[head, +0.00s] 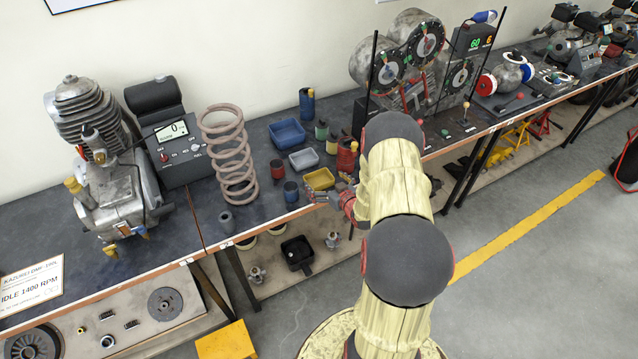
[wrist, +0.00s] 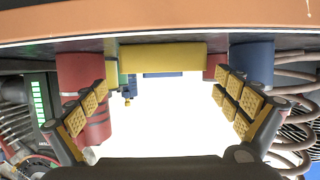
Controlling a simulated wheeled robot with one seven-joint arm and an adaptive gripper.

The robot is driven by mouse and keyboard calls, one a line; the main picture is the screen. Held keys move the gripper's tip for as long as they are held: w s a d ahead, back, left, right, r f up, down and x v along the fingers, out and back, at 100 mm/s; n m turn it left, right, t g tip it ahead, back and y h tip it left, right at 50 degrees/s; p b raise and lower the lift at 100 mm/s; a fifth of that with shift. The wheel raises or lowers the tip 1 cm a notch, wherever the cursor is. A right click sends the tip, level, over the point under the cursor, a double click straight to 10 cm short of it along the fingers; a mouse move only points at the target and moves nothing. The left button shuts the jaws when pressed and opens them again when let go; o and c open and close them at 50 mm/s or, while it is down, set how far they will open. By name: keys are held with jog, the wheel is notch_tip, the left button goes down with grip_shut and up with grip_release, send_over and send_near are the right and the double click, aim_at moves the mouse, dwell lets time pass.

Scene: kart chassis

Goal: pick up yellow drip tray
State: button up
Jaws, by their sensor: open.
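The yellow drip tray (head: 319,179) lies on the dark workbench near its front edge. In the wrist view, which looks upside down, the tray (wrist: 162,57) shows side-on between and beyond the fingers. My gripper (head: 338,197) is at the bench's front edge, just right of and in front of the tray; my arm partly hides it. In the wrist view my gripper (wrist: 168,105) has its padded fingers spread wide with nothing held between them. The tray is apart from the fingers.
A dark blue cup (head: 290,192) stands close left of the tray, a red cup (head: 277,169) behind that, and a red can (head: 346,156) behind right. A grey tray (head: 304,159) and blue tray (head: 286,133) lie behind. A coil spring (head: 230,155) stands left.

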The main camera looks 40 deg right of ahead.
aim_at(315, 174)
jog(key=x, duration=0.2)
jog(key=b+x, duration=0.1)
jog(key=x, duration=0.1)
jog(key=shift+a+f, duration=0.25)
jog(key=shift+c, duration=1.3)
jog(key=c, duration=1)
